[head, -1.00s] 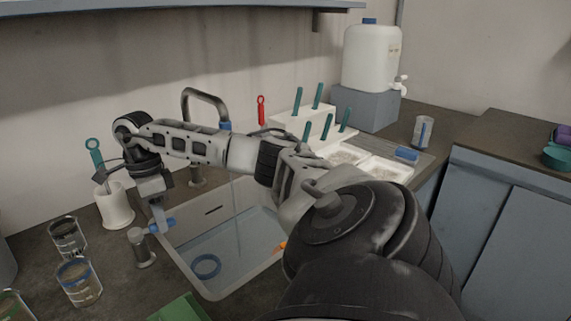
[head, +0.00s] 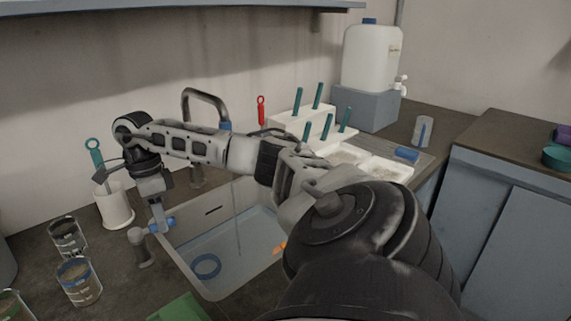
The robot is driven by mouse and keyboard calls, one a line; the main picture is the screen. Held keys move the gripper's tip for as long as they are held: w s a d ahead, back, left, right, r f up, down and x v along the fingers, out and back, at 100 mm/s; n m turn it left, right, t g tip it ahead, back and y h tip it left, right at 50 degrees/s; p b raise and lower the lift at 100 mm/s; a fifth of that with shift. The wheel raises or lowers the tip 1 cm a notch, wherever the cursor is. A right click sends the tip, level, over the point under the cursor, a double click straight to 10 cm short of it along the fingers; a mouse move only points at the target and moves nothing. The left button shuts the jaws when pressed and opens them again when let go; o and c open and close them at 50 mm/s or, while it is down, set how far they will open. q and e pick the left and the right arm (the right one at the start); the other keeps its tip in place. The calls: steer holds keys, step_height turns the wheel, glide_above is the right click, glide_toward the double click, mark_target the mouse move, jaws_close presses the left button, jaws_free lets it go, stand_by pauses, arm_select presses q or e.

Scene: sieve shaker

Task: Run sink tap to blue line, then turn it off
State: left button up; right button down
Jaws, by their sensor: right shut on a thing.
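The sink (head: 222,286) is a pale basin set in the dark counter, with water in it. The tap spout (head: 205,95) arches up behind it, partly hidden by my right arm. A thin stream of water (head: 237,215) falls into the basin. My right gripper (head: 158,220) points down at the left edge of the sink, shut on the blue tap handle (head: 166,225) on its short grey post (head: 140,248). I cannot make out a blue line on the basin walls. My left gripper is not in view.
A blue ring (head: 207,267) and a small orange thing (head: 279,248) are in the basin. Jars (head: 80,283) and a white holder (head: 114,206) stand left of the sink. A white rack (head: 290,120) and a water container (head: 370,58) stand behind right.

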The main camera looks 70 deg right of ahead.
steer(key=shift+r, duration=0.1)
stand_by(0.4)
steer(key=shift+s+a+m+p, duration=0.25)
steer(key=shift+s+m+p, duration=0.25)
steer(key=shift+m, duration=0.4)
steer(key=a+m+t+p, duration=0.2)
steer(key=a+m+p, duration=0.3)
steer(key=m, duration=0.9)
steer(key=shift+s+a+m, duration=0.3)
steer(key=shift+a, duration=0.55)
